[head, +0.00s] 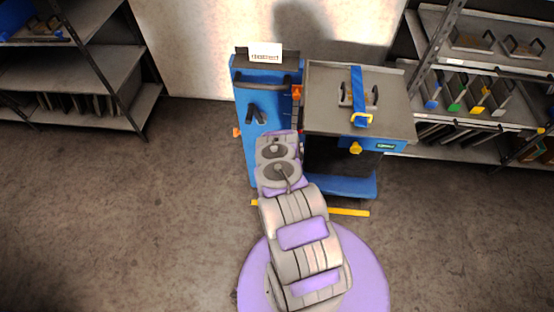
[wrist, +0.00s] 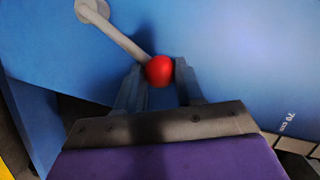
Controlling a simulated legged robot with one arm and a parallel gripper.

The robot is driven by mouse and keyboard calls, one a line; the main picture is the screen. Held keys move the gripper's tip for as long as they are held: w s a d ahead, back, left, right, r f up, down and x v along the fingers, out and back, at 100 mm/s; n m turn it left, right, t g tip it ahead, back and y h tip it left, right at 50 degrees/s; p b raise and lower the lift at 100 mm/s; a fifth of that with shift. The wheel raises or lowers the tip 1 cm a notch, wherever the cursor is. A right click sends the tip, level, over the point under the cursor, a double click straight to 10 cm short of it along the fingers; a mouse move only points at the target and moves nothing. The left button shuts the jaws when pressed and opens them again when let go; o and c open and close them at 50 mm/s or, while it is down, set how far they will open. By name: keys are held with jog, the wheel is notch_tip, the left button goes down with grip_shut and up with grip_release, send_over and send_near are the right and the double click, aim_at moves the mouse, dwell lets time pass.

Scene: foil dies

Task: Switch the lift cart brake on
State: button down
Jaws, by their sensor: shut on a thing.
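The lift cart has a blue upright panel (head: 243,112) and a grey platform (head: 325,115) in the head view. In the wrist view, a thin grey lever (wrist: 124,39) runs from a round pivot at the top left down to a red ball knob (wrist: 159,70). I take this lever for the brake. My gripper (wrist: 160,78) is shut on the red knob, with one finger on each side of it. In the head view my arm hides the lever and my gripper.
A blue strap (head: 357,85) with a yellow hook and a grey handled piece lie on the platform. Shelves with handled dies (head: 465,95) stand at the right, and another shelf (head: 70,70) at the left. The floor (head: 130,220) on the left is clear.

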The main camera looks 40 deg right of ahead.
jog(key=shift+a+f, duration=0.25)
jog(key=shift+a, duration=0.05)
jog(key=c, duration=1)
grip_release()
jog(key=shift+o, duration=1.4)
jog(key=shift+d, duration=0.2)
jog(key=shift+s+r, duration=0.1)
